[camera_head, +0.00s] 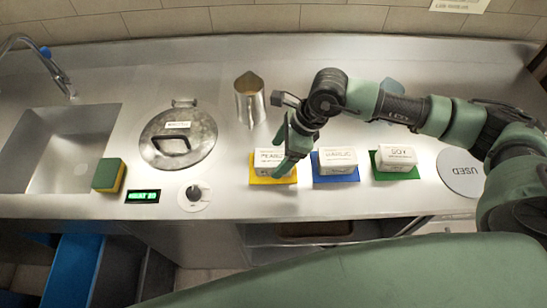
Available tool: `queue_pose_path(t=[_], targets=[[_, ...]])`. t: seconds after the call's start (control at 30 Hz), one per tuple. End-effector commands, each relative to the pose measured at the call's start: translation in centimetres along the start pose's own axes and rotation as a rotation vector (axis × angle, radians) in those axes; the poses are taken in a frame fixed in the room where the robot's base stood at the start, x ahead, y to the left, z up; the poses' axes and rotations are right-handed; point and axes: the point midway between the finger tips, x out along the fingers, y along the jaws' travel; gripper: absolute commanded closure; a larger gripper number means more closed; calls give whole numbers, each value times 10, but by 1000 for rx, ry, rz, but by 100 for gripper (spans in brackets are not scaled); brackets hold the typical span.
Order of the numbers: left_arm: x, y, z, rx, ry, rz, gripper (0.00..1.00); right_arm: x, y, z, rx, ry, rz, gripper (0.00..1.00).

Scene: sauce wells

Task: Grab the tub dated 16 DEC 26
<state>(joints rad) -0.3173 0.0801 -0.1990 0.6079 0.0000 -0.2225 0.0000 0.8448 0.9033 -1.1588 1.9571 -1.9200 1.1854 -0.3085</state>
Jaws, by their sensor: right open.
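Three whitish tubs with labels stand in a row on coloured mats. The left tub (265,158) is on a yellow mat (260,181), partly hidden by my right gripper. The middle tub (337,161), its label seeming to read "GARLIC", is on a blue mat (335,179). The right tub (395,158), labelled "SOY", is on a green mat (412,175). The dates are too small to read. My right gripper (284,160) is open, pointing down at the left tub; I cannot tell whether it touches it. My left gripper is not in view.
A metal jug (249,101) stands behind the left tub. A lidded round well (203,135), a dial (194,193), a green display (143,197) and a sponge (108,175) lie left, beside the sink (62,150). A round "USED" plate (459,181) is at right.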

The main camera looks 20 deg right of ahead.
Motion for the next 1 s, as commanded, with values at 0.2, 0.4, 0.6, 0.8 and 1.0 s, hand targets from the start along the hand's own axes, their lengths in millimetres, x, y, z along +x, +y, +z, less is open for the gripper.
queue_pose_path(t=[0.2, 0.4, 0.6, 0.8, 1.0], targets=[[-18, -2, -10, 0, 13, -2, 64, 28, 2, 2, 1, 1, 3, 22], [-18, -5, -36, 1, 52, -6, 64, 34, 1, 1, 0, -1, 1, 22], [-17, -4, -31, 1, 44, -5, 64, 33, 1, 1, 0, -1, 1, 22], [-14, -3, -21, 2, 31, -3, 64, 35, 1, 0, 1, -1, 1, 22], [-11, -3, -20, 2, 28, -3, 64, 36, 1, 0, 1, -1, 1, 22]])
